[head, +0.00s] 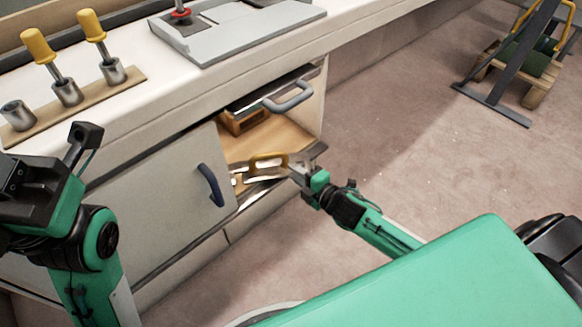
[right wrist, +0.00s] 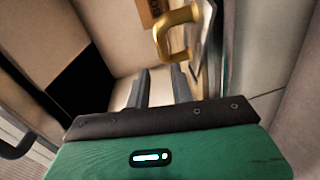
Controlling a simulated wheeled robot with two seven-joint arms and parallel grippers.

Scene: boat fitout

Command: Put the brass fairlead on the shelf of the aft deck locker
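The brass fairlead (head: 268,160), a yellow loop, is at the front of the open locker (head: 272,138), by its lower edge. It also shows in the right wrist view (right wrist: 173,33), just beyond the fingertips and to the right. My right gripper (head: 294,170) is at the locker opening beside the fairlead. In the right wrist view its two fingers (right wrist: 160,78) stand apart with an empty gap between them. I cannot tell whether a fingertip touches the fairlead. My left arm is at the left; its fingers (head: 84,140) do not show clearly.
A cabinet front with a blue handle (head: 210,185) is left of the opening. A grey handle (head: 289,97) juts out above it. A wooden block (head: 243,121) is inside the locker. Yellow-handled tools (head: 38,45) stand on the counter. The floor at right is mostly clear.

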